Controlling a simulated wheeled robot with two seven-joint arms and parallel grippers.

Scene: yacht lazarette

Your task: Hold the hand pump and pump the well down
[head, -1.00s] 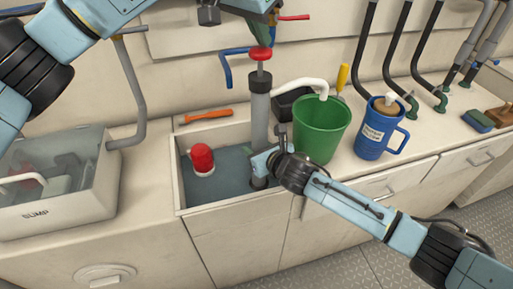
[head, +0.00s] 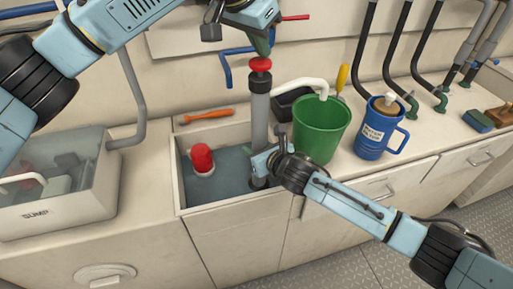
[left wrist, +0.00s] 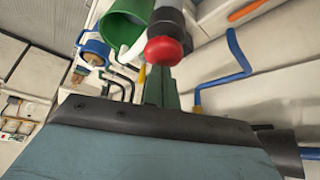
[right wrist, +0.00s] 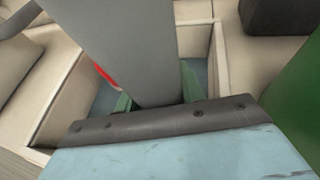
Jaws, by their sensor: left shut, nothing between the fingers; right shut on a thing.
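The hand pump is a grey upright barrel (head: 259,125) with a black collar and a red knob (head: 260,64) on top. It stands in the well (head: 225,205), an open bin holding bluish water. My right gripper (head: 262,166) is shut on the lower barrel; the right wrist view shows the barrel (right wrist: 130,50) between its green fingers. My left gripper (head: 263,48) is shut and empty, its fingertips at the top of the red knob. In the left wrist view the knob (left wrist: 163,51) is by the green fingertips. Exact contact is unclear.
A white spout (head: 300,84) runs to a green bucket (head: 321,128) right of the well. A blue jug (head: 375,135) stands farther right. A red-topped fitting (head: 202,158) sits in the well. An orange tool (head: 206,116) lies behind. A clear sump box (head: 60,190) is at left.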

